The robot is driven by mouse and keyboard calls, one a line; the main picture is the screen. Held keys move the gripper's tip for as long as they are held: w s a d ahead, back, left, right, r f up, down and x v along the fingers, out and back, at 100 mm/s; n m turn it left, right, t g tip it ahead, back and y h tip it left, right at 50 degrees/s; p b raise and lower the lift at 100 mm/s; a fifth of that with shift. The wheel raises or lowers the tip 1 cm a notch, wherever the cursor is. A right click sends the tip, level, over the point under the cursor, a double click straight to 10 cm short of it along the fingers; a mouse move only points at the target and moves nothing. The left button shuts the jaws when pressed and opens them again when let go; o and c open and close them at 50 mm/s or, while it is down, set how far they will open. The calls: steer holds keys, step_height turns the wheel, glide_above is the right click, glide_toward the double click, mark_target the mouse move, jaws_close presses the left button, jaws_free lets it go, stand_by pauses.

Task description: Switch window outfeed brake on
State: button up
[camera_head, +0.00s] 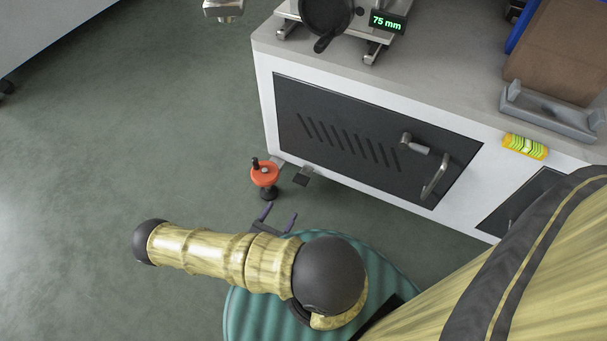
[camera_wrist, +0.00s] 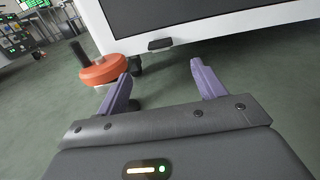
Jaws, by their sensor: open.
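No part in view is legibly labelled as the window outfeed brake. An orange handwheel (camera_head: 265,174) with a black knob stands low at the near corner of the white cabinet; it is also at the left in the wrist view (camera_wrist: 103,70). A small dark pedal-like tab (camera_head: 302,179) juts from the cabinet's lower edge just right of the wheel, and shows top centre in the wrist view (camera_wrist: 160,44). My gripper (camera_head: 279,213) is open and empty, low in front of both. In the wrist view its purple fingers (camera_wrist: 163,72) are apart, the left one overlapping the wheel's right edge.
The white cabinet (camera_head: 262,85) has a dark vented door (camera_head: 340,135) with a protruding handle (camera_head: 434,176). On its top are a green "75 mm" display (camera_head: 387,22) and a grey bracket (camera_head: 548,112). A yellow-green roll (camera_head: 524,146) is at its front edge. Floor at left is clear.

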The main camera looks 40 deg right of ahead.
mark_target(304, 175)
steer(key=b+x, duration=0.7)
steer(key=x, duration=0.9)
steer(key=shift+f+b, duration=0.15)
steer(key=shift+b, duration=0.15)
steer(key=shift+w+d, duration=0.2)
steer(key=shift+d, duration=0.3)
